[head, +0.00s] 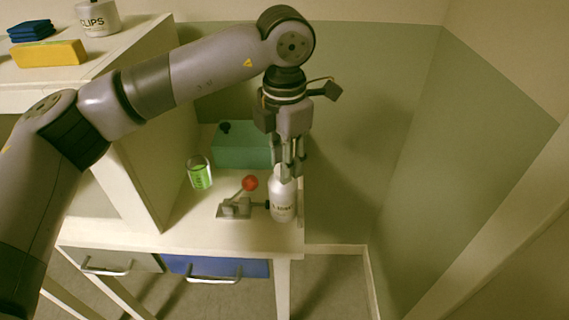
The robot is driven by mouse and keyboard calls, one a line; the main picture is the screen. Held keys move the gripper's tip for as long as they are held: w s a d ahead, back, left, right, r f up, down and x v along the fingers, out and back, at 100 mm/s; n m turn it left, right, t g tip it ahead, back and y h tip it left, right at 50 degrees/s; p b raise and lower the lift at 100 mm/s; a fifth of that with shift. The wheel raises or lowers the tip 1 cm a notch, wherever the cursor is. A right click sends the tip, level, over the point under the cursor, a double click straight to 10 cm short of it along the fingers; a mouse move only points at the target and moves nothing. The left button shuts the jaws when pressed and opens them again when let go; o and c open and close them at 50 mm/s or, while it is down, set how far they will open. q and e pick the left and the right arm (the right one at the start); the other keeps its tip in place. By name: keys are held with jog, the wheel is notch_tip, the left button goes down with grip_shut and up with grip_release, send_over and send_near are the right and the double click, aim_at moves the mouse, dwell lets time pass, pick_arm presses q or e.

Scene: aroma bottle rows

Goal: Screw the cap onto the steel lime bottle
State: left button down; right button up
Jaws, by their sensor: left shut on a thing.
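A pale steel bottle (283,204) with dark lettering stands upright near the right edge of the white worktop. Its lettering is too small to read surely. My left gripper (288,174) points straight down over the bottle's top, with its fingers closed around the cap at the neck. The fingers hide the cap and the bottle's mouth, so I cannot tell how the cap sits. A grey toggle clamp (236,209) with a red knob (250,183) stands left of the bottle, its tip against or very near the bottle's side. My right gripper is not in view.
A glass with a green label (200,174) stands left of the clamp. A green box (242,146) stands behind. A tall white cabinet side (150,150) bounds the left. A yellow block (50,54), blue stack (31,30) and clips pot (98,18) sit on top.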

pick_arm(q)
jog(key=m, duration=0.2)
jog(key=f+m, duration=0.1)
jog(key=m, duration=0.2)
jog(key=shift+b, duration=0.4)
jog(key=m, duration=0.4)
jog(key=shift+r, duration=0.1)
jog(key=shift+m, duration=1)
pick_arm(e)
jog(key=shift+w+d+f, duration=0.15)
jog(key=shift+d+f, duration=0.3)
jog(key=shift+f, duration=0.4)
pick_arm(q)
jog(key=c, duration=1.3)
grip_release()
jog(key=shift+c, duration=0.2)
